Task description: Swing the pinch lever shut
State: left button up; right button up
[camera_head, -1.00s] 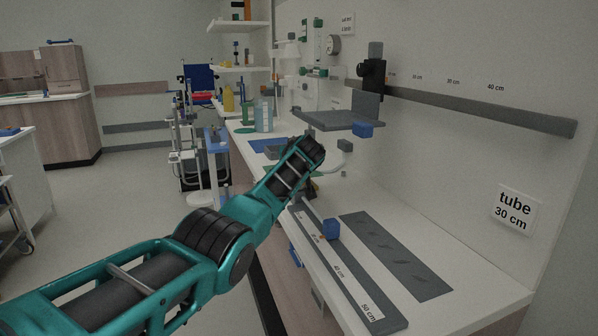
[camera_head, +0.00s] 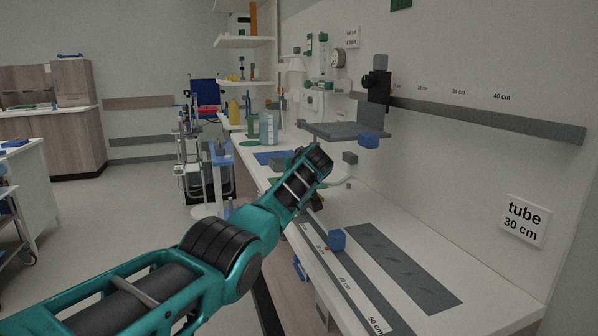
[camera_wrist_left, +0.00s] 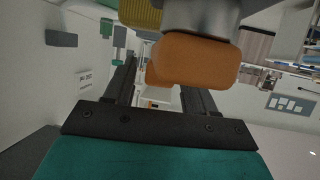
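In the left wrist view, a rounded orange block (camera_wrist_left: 195,62) sits close in front of my left gripper (camera_wrist_left: 156,84). It joins or lies against a grey metal cylinder (camera_wrist_left: 200,17), with a yellow ribbed part (camera_wrist_left: 140,13) beside it. I cannot tell whether the orange block is the pinch lever. The gripper's two dark fingers stand apart with a clear gap between them. The block covers the far part of the right-hand finger; contact is unclear. In the head view my left arm reaches over the bench and hides its gripper. My right gripper is not in view.
The white bench (camera_head: 455,290) carries a ruled grey strip (camera_head: 345,268), a blue block (camera_head: 337,239) and a dark mat (camera_head: 402,268). A grey shelf (camera_head: 345,130) juts from the wall beyond my arm. Bottles (camera_head: 268,130) stand farther back. Open floor lies left.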

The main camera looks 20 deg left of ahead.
pick_arm(q)
jog(key=shift+r, duration=0.1)
jog(key=shift+p+v, duration=0.45)
jog(key=shift+v, duration=0.55)
jog(key=p+v, duration=0.1)
jog(key=v, duration=0.9)
jog(key=shift+s+d, duration=0.3)
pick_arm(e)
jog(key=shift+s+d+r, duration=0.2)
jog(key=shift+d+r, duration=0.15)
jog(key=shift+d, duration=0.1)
